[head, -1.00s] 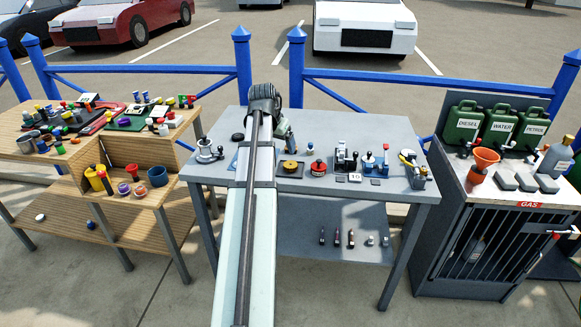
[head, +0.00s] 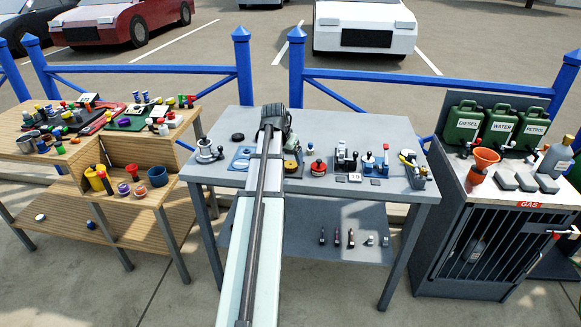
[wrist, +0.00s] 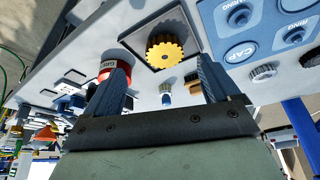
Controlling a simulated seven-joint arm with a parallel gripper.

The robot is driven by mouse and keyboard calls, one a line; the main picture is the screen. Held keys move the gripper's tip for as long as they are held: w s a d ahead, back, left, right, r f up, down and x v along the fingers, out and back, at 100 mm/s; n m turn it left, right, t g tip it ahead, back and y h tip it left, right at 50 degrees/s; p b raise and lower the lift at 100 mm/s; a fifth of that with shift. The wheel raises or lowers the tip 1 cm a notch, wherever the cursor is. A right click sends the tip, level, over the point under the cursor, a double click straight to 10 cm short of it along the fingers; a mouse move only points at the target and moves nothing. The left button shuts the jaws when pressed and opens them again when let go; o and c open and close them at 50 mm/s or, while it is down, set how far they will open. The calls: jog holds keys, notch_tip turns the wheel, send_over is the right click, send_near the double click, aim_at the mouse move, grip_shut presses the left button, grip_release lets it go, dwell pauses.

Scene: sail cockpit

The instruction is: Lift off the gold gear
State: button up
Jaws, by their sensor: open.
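In the head view the gold gear (head: 290,166) shows partly beside my arm on the grey table. My gripper (wrist: 163,60) is open. Its two dark fingers stand wide apart, and the gear shows between and beyond their tips in the wrist view. Nothing is between the fingers, and the gear looks apart from them.
A red round container (wrist: 113,68) is close beside the left finger in the wrist view; it also stands right of the gear in the head view (head: 318,168). A small knob (wrist: 166,95) shows between the fingers.

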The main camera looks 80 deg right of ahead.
aim_at(290, 164)
jog(key=shift+w+d+x, duration=0.1)
jog(key=shift+d+x, duration=0.05)
jog(key=shift+x, duration=1.15)
jog(key=shift+w+d+x, duration=0.1)
jog(key=shift+d+x, duration=0.05)
jog(key=shift+x, duration=1.15)
jog(key=shift+r, duration=0.1)
jog(key=shift+c, duration=0.5)
jog(key=c, duration=1.2)
jog(key=shift+o, duration=0.2)
jog(key=shift+r, duration=0.1)
notch_tip(290, 164, up, 10)
jog(key=shift+r, duration=0.95)
